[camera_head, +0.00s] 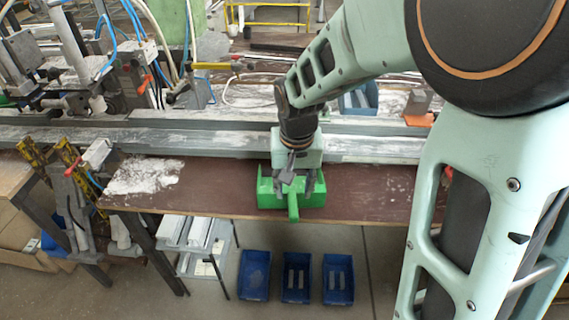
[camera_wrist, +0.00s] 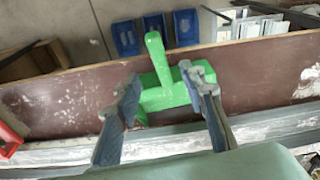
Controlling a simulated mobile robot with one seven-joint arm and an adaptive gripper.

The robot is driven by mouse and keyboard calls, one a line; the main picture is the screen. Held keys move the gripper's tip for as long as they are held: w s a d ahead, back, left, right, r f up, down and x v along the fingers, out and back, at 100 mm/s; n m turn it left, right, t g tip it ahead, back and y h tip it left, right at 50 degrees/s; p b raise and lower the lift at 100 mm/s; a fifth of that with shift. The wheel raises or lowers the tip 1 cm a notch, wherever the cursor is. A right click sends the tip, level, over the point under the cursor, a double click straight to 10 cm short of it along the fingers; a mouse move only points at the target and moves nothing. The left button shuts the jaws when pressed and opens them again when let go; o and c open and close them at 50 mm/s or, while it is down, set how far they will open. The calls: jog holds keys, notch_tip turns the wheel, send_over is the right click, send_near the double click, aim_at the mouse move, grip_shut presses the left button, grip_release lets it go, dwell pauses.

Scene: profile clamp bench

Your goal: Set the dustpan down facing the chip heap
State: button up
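The green dustpan (camera_head: 315,192) is at the front edge of the brown bench board, and its handle (camera_head: 293,207) points toward my body, over the edge. It appears to rest on the board. Its mouth is largely hidden by my gripper. My gripper (camera_head: 293,186) is low over the dustpan. In the wrist view its two fingers (camera_wrist: 160,85) stand wide apart, with the green dustpan (camera_wrist: 154,55) between and beyond them; I see no clear grip. The white chip heap (camera_head: 145,175) lies on the board to the left, well apart from the dustpan; its edge shows in the wrist view (camera_wrist: 308,84).
Long grey profiles (camera_head: 200,142) run along the bench behind the dustpan. Clamps and hoses crowd the left. Several blue bins (camera_head: 296,277) stand on the floor below the front edge. The board (camera_head: 225,185) between heap and dustpan is clear.

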aim_at(293, 206)
jog(key=shift+d+f, duration=0.1)
jog(key=shift+f, duration=0.05)
jog(key=f+b, duration=0.2)
jog(key=f, duration=0.1)
jog(key=w+f+b, duration=0.1)
jog(key=f+b, duration=0.3)
jog(key=f, duration=0.1)
jog(key=shift+w+f+b, duration=0.2)
jog(key=shift+f+b, duration=0.15)
grip_shut()
dwell(0.4)
jog(key=shift+r, duration=0.15)
